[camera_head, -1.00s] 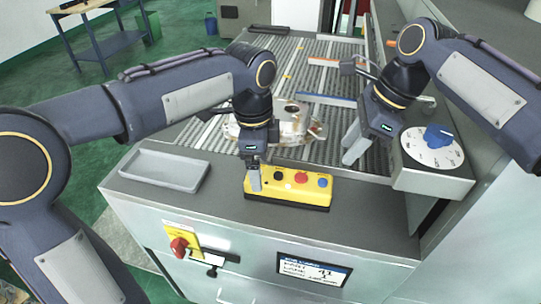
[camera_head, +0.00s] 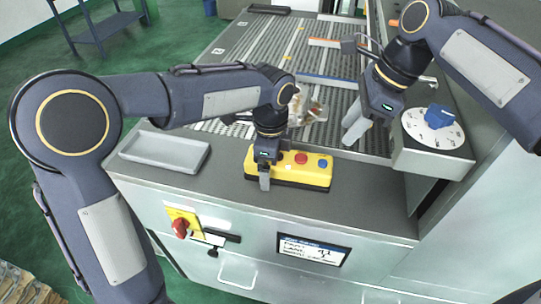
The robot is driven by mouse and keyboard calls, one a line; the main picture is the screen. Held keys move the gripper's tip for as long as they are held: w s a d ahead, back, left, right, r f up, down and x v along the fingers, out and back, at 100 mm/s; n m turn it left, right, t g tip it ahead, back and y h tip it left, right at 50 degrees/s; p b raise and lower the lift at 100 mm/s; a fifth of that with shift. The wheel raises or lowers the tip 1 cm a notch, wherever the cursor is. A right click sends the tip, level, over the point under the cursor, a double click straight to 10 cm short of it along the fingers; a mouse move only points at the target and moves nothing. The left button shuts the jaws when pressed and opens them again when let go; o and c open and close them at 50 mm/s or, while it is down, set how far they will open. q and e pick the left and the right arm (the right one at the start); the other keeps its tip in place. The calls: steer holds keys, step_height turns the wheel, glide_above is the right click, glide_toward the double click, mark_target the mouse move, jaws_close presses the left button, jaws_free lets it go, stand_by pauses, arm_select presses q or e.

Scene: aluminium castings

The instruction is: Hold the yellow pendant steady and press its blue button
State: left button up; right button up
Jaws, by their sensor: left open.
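The yellow pendant (camera_head: 312,176) lies on the grey counter top near its front edge. Its red button (camera_head: 300,158) and blue button (camera_head: 323,163) show at the right end. My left gripper (camera_head: 264,180) points down at the left part of the pendant, with a finger in front of its near side. The jaws are open, and the arm hides the pendant's left buttons and any far finger. My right gripper (camera_head: 352,134) hangs over the roller conveyor, behind and right of the pendant. Its fingers point down, apart from the pendant, and I cannot tell their gap.
An empty grey tray (camera_head: 165,152) lies left of the pendant. A metal casting (camera_head: 312,112) sits on the conveyor (camera_head: 245,58) behind my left wrist. A box with a blue dial (camera_head: 440,115) stands at the right. A red switch (camera_head: 181,227) and a screen (camera_head: 313,250) are on the front panel.

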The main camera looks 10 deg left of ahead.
arm_select(q)
steer(key=shift+c, duration=0.3)
steer(key=c, duration=1.2)
steer(key=shift+c, duration=0.7)
arm_select(e)
steer(key=shift+c, duration=0.5)
jaws_close()
